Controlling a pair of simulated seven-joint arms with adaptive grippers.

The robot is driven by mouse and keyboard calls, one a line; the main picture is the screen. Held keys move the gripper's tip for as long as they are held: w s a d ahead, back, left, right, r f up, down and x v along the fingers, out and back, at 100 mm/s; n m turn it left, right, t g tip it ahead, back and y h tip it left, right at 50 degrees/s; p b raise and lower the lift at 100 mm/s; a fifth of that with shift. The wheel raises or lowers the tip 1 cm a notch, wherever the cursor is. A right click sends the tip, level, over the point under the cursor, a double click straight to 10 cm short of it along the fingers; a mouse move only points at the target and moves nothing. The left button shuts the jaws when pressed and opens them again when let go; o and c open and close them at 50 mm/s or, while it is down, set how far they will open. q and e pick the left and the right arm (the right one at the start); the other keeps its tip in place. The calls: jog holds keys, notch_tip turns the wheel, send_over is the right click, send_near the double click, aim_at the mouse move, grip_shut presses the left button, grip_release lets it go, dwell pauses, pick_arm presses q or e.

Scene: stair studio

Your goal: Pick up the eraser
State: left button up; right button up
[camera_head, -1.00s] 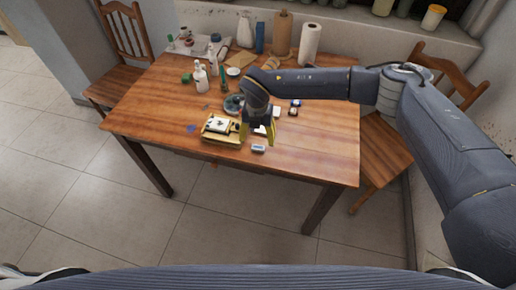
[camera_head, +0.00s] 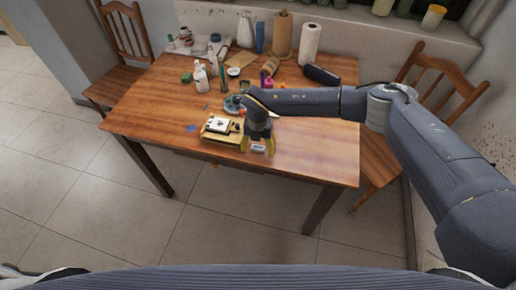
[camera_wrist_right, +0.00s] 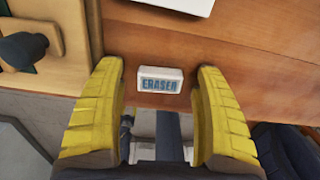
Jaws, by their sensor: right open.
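The eraser (camera_wrist_right: 160,80) is a small white block with a blue label reading ERASER. It lies on the wooden table (camera_head: 310,155) near the front edge. In the head view the eraser (camera_head: 258,148) shows between the fingers of my right gripper (camera_head: 258,148). In the right wrist view my right gripper (camera_wrist_right: 160,108) is open, with a yellow finger on either side of the eraser and a gap on both sides. My left gripper is not in view.
A yellow-edged wooden box (camera_head: 222,138) sits just left of my right gripper. Bottles (camera_head: 201,77), paper rolls (camera_head: 309,44) and a dark case (camera_head: 322,74) stand or lie farther back. The table's right front is clear.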

aim_at(258, 147)
jog(key=c, duration=1.1)
jog(key=shift+r, duration=0.1)
notch_tip(258, 147, up, 19)
jog(key=shift+r, duration=0.4)
jog(key=shift+c, duration=0.5)
jog(key=shift+c, duration=0.6)
